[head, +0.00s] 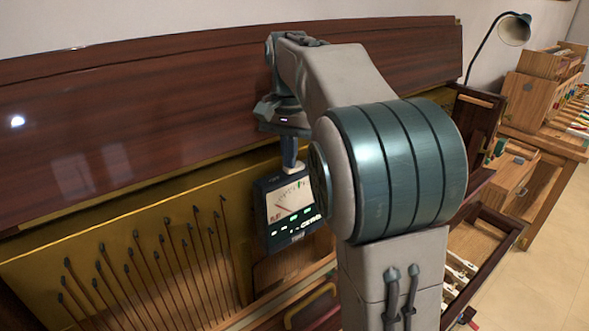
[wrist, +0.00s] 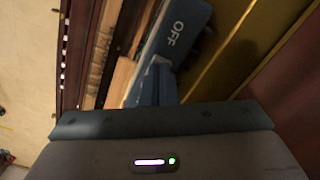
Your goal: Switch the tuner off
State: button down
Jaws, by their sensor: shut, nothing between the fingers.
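The tuner (head: 290,208) is a dark box with a pale needle-meter screen and several lit green marks. It hangs at the front of the open piano. My gripper (head: 290,166) is shut and empty, pointing down at the tuner's top edge. In the wrist view a blue surface marked OFF (wrist: 172,33) lies just beyond the tips of my gripper (wrist: 158,66). I cannot tell whether the fingertips touch it. Any switch itself is hidden or too small to make out.
A red-brown piano lid (head: 130,110) rises behind the tuner. Several dark-tipped rods (head: 135,240) stand to its left against a gold panel. A lamp (head: 514,29) and wooden boxes (head: 527,100) are on a bench at right. Open floor (head: 555,250) lies at lower right.

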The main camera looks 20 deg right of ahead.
jog(key=shift+f, duration=0.2)
jog(key=shift+r, duration=0.1)
notch_tip(320, 180, up, 7)
jog(key=p, duration=0.7)
jog(key=s+f+n+t, duration=0.2)
jog(key=s+f, duration=0.4)
jog(key=s, duration=0.5)
jog(key=s+f+n+t, duration=0.1)
jog(key=s+f+n, duration=0.4)
jog(key=s, duration=0.7)
jog(key=shift+f+t, duration=0.4)
jog(key=shift+f, duration=0.1)
jog(key=shift+d, duration=0.1)
